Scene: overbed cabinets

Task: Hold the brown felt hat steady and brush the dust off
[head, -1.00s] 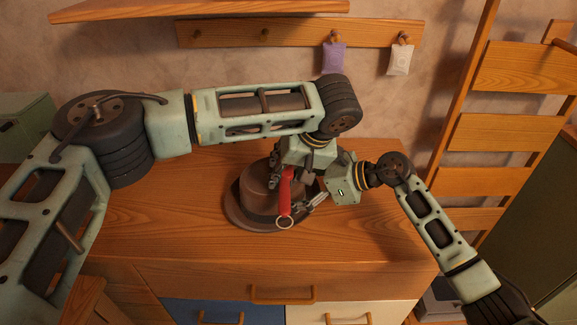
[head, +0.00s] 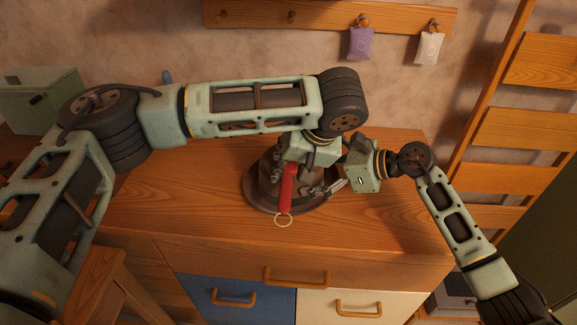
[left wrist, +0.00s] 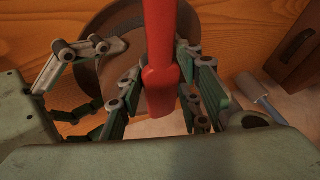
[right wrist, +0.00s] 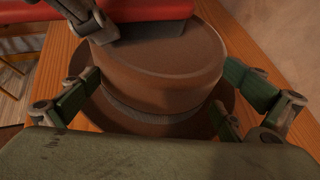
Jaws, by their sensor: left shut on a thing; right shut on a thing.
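The brown felt hat (head: 266,183) sits on the wooden cabinet top, its crown partly hidden by my left arm in the head view. My left gripper (head: 287,170) is shut on the red handle of the brush (head: 286,190), above the hat; a ring hangs from the handle's near end. The handle also shows between the fingers in the left wrist view (left wrist: 160,60).
The wooden top (head: 170,200) is clear left of the hat. Drawers with wooden handles (head: 296,280) lie below its front edge. A peg rail behind holds a purple sachet (head: 361,43) and a white one (head: 429,48). A wooden ladder (head: 520,130) stands at right.

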